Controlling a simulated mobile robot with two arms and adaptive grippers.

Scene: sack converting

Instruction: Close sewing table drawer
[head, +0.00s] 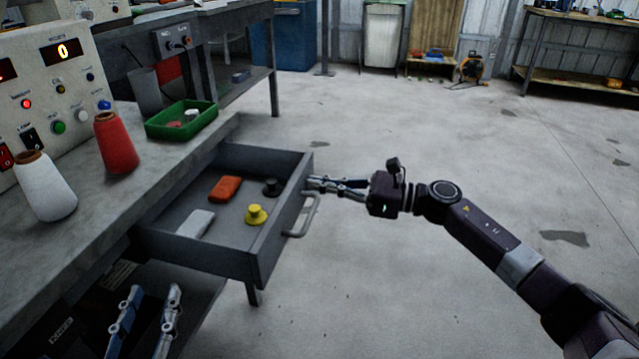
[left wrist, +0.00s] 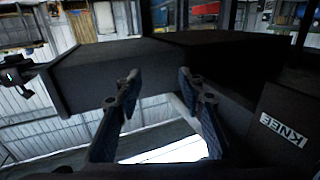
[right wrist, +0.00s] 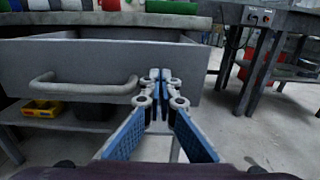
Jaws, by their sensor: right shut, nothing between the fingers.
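The grey sewing table drawer (head: 277,226) is pulled out from under the worktop. It holds an orange block (head: 225,188), a pale block (head: 195,223), a yellow spool (head: 256,214) and a dark spool (head: 271,187). Its bar handle (head: 304,216) faces the aisle and also shows in the right wrist view (right wrist: 82,88). My right gripper (head: 311,183) is shut and empty, its tips at the drawer front beside the handle; I cannot tell whether they touch. My left gripper (head: 148,292) is open and empty, low beside the table below the drawer.
The worktop (head: 105,208) carries a red cone (head: 116,145), a white cone (head: 45,188), a green tray (head: 181,120) and a control panel (head: 48,95). A lower shelf (head: 200,300) lies under the drawer. The concrete floor to the right is clear.

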